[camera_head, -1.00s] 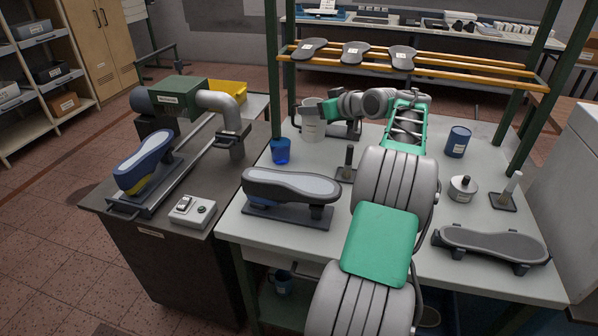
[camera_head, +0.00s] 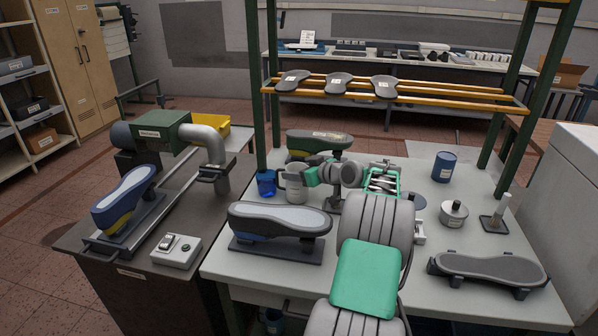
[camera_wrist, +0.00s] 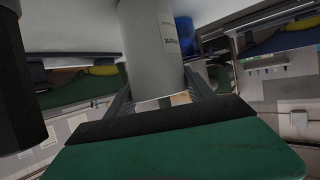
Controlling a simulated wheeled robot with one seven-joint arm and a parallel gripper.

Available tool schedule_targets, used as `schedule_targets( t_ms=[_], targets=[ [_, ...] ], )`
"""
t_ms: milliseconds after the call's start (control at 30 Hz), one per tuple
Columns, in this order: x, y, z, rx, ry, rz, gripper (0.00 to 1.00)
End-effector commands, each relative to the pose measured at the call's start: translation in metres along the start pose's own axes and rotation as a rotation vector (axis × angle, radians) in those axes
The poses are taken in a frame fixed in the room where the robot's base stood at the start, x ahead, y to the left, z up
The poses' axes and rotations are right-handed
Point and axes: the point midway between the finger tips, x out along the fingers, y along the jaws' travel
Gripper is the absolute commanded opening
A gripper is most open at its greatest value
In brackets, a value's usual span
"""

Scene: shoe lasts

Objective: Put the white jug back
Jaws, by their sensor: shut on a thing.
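The white jug (camera_head: 296,189) is upright over the back left part of the light workbench, just right of a blue cup (camera_head: 266,183). Its handle points left, toward the cup. My gripper (camera_head: 307,178) reaches it from the right and is shut on its body. In the wrist view the jug (camera_wrist: 153,45), with a printed label, sits between my two fingers (camera_wrist: 160,95). I cannot tell whether the jug's base touches the bench.
A shoe last on a stand (camera_head: 279,220) is in front of the jug, and a green last (camera_head: 320,141) is behind it. A blue can (camera_head: 444,167), a grey weight (camera_head: 453,213) and a dark last (camera_head: 487,268) stand to the right. A green post (camera_head: 256,90) rises behind the cup.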

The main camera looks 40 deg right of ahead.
Motion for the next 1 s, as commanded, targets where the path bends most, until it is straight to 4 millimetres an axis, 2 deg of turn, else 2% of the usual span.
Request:
schedule_targets(
  t_ms=[167,200,467,767,867,1000],
  targets=[
    [0.002,0.0,0.004,0.0,0.0,0.0,0.0],
    [0.001,0.0,0.004,0.001,0.0,0.0,0.64],
    [0.001,0.0,0.003,0.001,-0.001,0.0,0.84],
    [-0.002,0.0,-0.004,0.001,0.0,0.0,0.84],
    [-0.017,0.001,0.0,0.001,0.0,0.002,0.84],
    [-0.053,0.002,0.001,0.0,0.001,0.006,0.84]
  ],
)
